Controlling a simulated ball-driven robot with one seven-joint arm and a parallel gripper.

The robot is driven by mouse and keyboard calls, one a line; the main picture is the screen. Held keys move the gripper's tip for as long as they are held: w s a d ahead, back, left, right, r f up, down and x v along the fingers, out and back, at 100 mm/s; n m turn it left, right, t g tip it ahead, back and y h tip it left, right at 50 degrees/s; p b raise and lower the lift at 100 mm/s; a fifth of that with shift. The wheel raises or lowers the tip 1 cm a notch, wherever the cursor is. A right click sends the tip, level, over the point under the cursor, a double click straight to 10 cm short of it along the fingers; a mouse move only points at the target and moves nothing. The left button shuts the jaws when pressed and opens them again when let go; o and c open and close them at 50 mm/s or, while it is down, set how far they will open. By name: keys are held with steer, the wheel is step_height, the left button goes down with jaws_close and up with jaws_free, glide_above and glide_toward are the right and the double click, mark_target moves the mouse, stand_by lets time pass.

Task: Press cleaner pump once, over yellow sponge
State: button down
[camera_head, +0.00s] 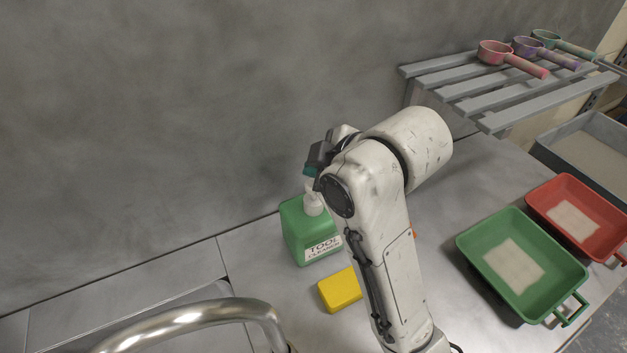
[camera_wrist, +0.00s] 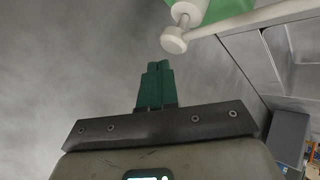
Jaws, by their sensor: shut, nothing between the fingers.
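The green cleaner bottle (camera_head: 301,232), with a "TOOL CLEANER" label, stands upright on the metal counter near the back wall. Its white pump (camera_head: 312,203) is on top; the round pump head (camera_wrist: 174,40) and a long white spout show in the wrist view. The yellow sponge (camera_head: 339,290) lies on the counter in front of the bottle, partly behind my arm. My gripper (camera_head: 310,171) is just above the pump. Its green fingers (camera_wrist: 157,68) are together and empty, with a small gap in view between their tips and the pump head.
A curved metal faucet (camera_head: 190,320) rises at the front left by a sink. A green tub (camera_head: 480,240) and a red tub (camera_head: 560,190) stand at the right. A slatted shelf (camera_head: 465,80) above holds pink, purple and teal scoops. A grey bin (camera_head: 560,138) is behind the tubs.

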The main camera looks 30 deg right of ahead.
steer(key=shift+f, duration=0.1)
stand_by(0.7)
steer(key=shift+f, duration=0.3)
steer(key=shift+f+b, duration=0.45)
steer(key=shift+f, duration=0.55)
stand_by(1.2)
steer(key=shift+r, duration=0.15)
steer(key=shift+r+p, duration=1.2)
steer(key=shift+p, duration=0.2)
step_height(320, 180, up, 5)
steer(key=p, duration=0.5)
steer(key=shift+r, duration=0.1)
